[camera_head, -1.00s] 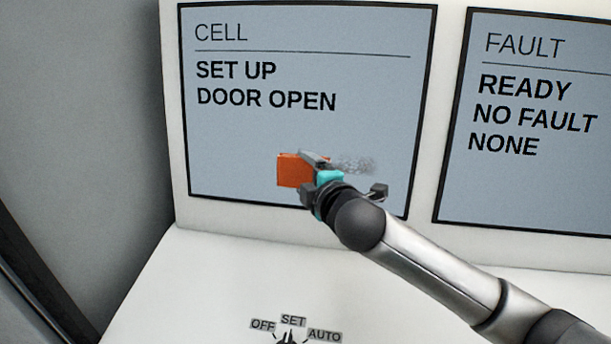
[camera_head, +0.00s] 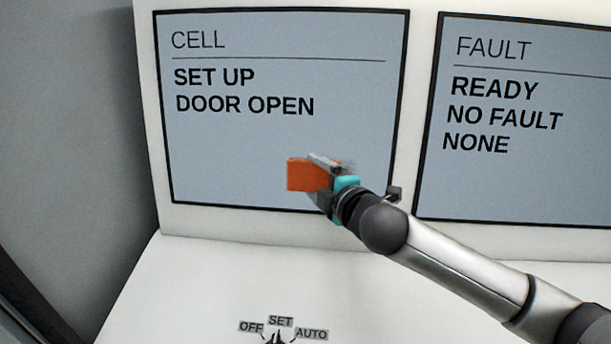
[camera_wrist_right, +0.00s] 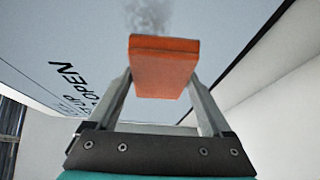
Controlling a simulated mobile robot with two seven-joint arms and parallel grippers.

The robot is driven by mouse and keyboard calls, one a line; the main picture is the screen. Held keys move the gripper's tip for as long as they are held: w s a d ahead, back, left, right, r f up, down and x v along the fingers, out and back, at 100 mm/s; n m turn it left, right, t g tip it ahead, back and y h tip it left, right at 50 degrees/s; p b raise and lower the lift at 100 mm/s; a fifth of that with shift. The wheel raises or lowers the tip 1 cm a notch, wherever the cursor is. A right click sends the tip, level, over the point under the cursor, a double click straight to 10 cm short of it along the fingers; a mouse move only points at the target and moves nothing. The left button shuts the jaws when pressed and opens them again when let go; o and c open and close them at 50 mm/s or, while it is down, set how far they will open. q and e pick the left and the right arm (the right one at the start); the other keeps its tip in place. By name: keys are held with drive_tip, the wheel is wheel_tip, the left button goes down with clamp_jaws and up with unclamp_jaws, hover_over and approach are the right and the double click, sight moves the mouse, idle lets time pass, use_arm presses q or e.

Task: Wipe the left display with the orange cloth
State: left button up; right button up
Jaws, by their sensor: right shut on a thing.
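The left display (camera_head: 230,150) reads CELL, SET UP, DOOR OPEN. My right gripper (camera_head: 316,172) is in front of its lower right part, shut on the orange cloth (camera_head: 300,174), a flat block-like piece. In the right wrist view the cloth (camera_wrist_right: 165,68) sits between the two fingers, close to the display surface; I cannot tell whether it touches. A grey smudge (camera_wrist_right: 150,14) shows on the display just beyond the cloth. In the head view the gripper and cloth hide most of that smudge. My left gripper is not in view.
A second display (camera_head: 520,160) reading FAULT stands to the right, past a white strip of panel. Below, the white console (camera_head: 200,285) carries a selector switch (camera_head: 279,338) marked OFF, SET, AUTO. A grey wall lies at the left.

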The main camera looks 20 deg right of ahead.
drive_tip(key=shift+s+d+p, duration=0.15)
drive_tip(key=shift+s+d, duration=0.2)
drive_tip(key=shift+d, duration=0.55)
drive_tip(key=shift+s+d+p, duration=0.15)
drive_tip(key=shift+s+d, duration=0.2)
drive_tip(key=shift+d, duration=0.55)
drive_tip(key=shift+s+d, duration=0.35)
drive_tip(key=shift+d, duration=0.5)
drive_tip(key=shift+s+d, duration=0.35)
drive_tip(key=shift+d, duration=0.45)
drive_tip(key=shift+s+d, duration=0.35)
drive_tip(key=shift+d, duration=0.5)
drive_tip(key=shift+p, duration=0.3)
drive_tip(key=p, duration=0.1)
approach(281, 172)
drive_tip(key=shift+x, duration=3.25)
